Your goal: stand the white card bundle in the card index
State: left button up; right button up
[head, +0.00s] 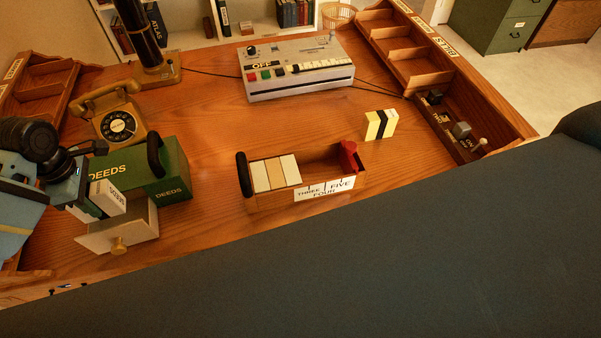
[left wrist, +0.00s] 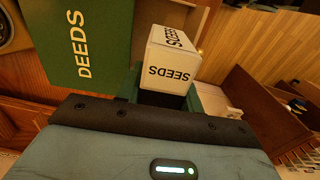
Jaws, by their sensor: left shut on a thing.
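The card index (head: 268,199) is a wooden tray on the desk with labels THREE, FOUR and FIVE. Pale card blocks (head: 276,174) stand in its left part, a red piece (head: 348,158) is at its right end, and the space between is empty. My left gripper (head: 92,205) is shut on a white block (head: 110,198) labelled SEEDS, which also shows in the left wrist view (left wrist: 170,62). The gripper is left of the card index, in front of a green DEEDS box. My right gripper is not in view.
The green DEEDS box (head: 172,170) is close to the held block, with a knobbed drawer (head: 135,228) in front. A telephone (head: 118,118) is behind. A yellow, black and white block (head: 380,125) stands right of the card index. A dark surface (head: 400,260) covers the lower right.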

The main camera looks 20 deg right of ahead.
aim_at(100, 194)
pick_arm(q)
jog(key=s+d+r+m, duration=0.1)
jog(key=m, duration=0.1)
jog(key=s+d+r+m, duration=0.1)
jog(key=d+r+m, duration=0.1)
jog(key=m, duration=0.1)
jog(key=s+d+r+m, duration=0.1)
jog(key=m, duration=0.2)
jog(key=shift+s+d+r, duration=0.25)
jog(key=shift+d+r, duration=0.1)
jog(key=shift+r, duration=0.05)
jog(key=s+d+r+m, duration=0.2)
jog(key=s+d+m, duration=0.2)
jog(key=s+m, duration=0.3)
jog(key=shift+r+m, duration=0.35)
jog(key=shift+m, duration=1.15)
